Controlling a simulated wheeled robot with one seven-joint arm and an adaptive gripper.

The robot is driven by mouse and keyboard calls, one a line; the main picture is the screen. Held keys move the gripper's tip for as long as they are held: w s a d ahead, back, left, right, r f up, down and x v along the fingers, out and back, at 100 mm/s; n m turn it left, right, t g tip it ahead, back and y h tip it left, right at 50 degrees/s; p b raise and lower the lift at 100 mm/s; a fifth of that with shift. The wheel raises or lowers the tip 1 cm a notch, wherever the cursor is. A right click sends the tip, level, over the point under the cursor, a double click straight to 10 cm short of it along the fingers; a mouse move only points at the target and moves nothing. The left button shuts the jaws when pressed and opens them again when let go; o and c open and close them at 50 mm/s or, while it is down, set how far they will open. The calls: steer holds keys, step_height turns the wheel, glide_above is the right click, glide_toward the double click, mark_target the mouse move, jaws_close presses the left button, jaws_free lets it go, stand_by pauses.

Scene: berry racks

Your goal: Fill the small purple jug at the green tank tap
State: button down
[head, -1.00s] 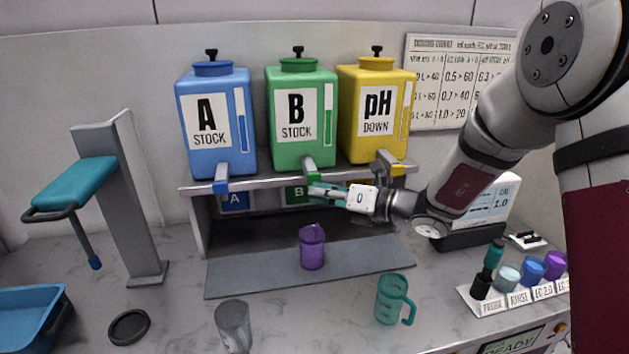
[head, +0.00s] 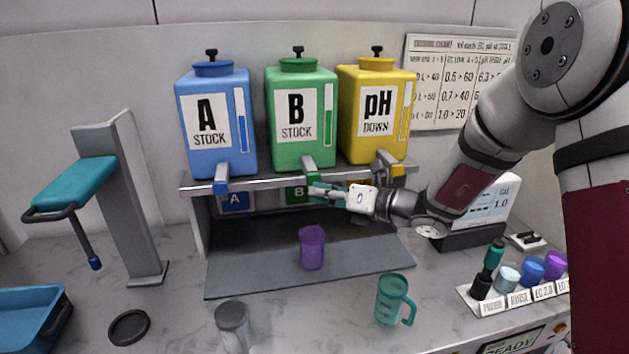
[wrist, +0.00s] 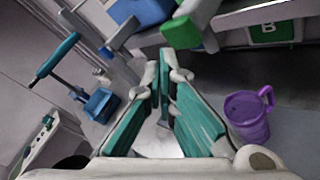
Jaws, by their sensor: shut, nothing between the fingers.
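The small purple jug (head: 312,249) stands upright on the grey mat below the green tank (head: 303,120), which is labelled B STOCK. The green tap (head: 309,167) sticks out of the tank's lower front, above the jug. My gripper (head: 316,190) is shut and empty at the green tap, just below its front end; I cannot tell if it touches it. In the wrist view the teal fingers are together, the green tap (wrist: 182,33) is just past their tips, and the purple jug (wrist: 247,115) stands to the right. The jug's contents are not clear.
A blue tank (head: 217,125) and a yellow tank (head: 375,120) flank the green one on the shelf. A teal jug (head: 391,300) and a grey cup (head: 232,325) stand in front of the mat (head: 250,280). A grey post stand (head: 135,210) is at left.

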steer(key=shift+w, duration=0.1)
steer(key=shift+w+a, duration=0.1)
steer(key=shift+w, duration=0.2)
steer(key=shift+w+a+b, duration=0.15)
steer(key=shift+w+b, duration=0.15)
steer(key=shift+w, duration=0.25)
stand_by(0.8)
steer(key=shift+s, duration=0.1)
stand_by(4.2)
steer(key=shift+s+d+p, duration=0.25)
steer(key=shift+s+p, duration=0.35)
steer(key=shift+s, duration=0.3)
steer(key=shift+s, duration=0.1)
steer(key=shift+s+d+p, duration=0.25)
steer(key=shift+s+p, duration=0.25)
steer(key=shift+s, duration=0.25)
steer(key=shift+s+d+p, duration=0.2)
steer(key=shift+s+p, duration=0.25)
steer(key=shift+s, duration=0.35)
steer(key=shift+s+d+p, duration=0.25)
steer(key=shift+s+p, duration=0.25)
steer(key=shift+s, duration=0.25)
